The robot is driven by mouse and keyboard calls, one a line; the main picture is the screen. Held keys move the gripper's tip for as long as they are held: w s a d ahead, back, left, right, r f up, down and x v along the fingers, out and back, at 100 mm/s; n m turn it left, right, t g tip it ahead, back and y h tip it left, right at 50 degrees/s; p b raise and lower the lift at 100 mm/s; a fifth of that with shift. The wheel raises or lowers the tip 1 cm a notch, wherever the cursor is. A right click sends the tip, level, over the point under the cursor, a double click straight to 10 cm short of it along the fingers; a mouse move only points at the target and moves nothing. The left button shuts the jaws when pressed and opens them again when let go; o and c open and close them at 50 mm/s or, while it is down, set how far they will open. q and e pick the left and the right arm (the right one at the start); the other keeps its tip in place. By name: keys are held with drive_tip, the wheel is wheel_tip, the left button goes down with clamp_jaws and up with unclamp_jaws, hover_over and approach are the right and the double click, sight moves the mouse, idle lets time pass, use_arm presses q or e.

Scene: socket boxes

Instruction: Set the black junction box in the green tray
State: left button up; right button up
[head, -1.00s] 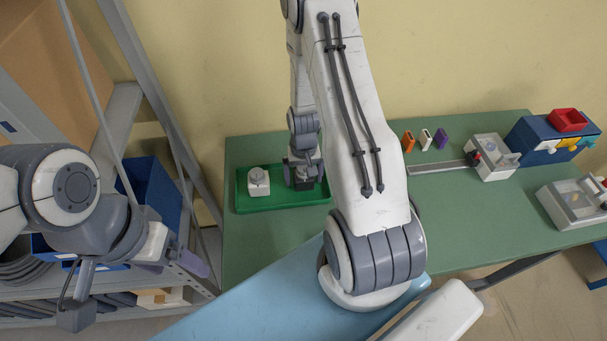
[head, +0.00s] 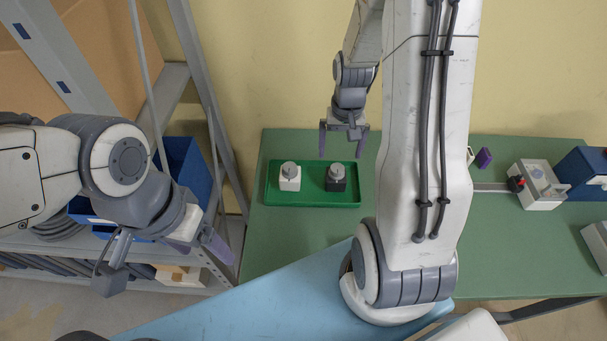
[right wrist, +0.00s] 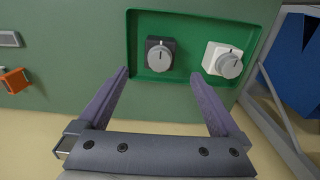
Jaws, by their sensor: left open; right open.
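The black junction box (head: 335,178), with a grey round knob on top, sits upright in the right half of the green tray (head: 315,198). It also shows in the right wrist view (right wrist: 154,68), inside the tray (right wrist: 185,84). A white box (head: 289,177) with a similar knob stands to its left in the tray; it is at the right in the right wrist view (right wrist: 215,52). My right gripper (head: 343,145) is open and empty, above and behind the black box, apart from it. My left gripper (head: 205,247) is open and empty at the left, away from the table.
The tray lies on a green table (head: 258,225). To the right stand a grey box with a red button (head: 538,183) and a dark blue bin (head: 583,172). A shelf with a blue bin (head: 188,165) is at the left. My right arm hides the table's middle.

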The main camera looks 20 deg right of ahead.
drive_tip(key=s+a+r+n, duration=0.3)
drive_tip(key=a+r, duration=0.1)
drive_tip(key=a, duration=0.5)
drive_tip(key=s+a+r+n, duration=0.3)
drive_tip(key=a+r+n, duration=0.15)
drive_tip(key=a, duration=0.45)
drive_tip(key=s+a+r+n, duration=0.2)
drive_tip(key=s+a, duration=0.1)
drive_tip(key=s, duration=0.3)
drive_tip(key=s+a+r+n+y, duration=0.1)
drive_tip(key=s+a+r+n, duration=0.1)
drive_tip(key=s, duration=0.4)
drive_tip(key=shift+a+r+n, duration=0.2)
drive_tip(key=shift+a+n, duration=0.35)
drive_tip(key=shift+a, duration=0.4)
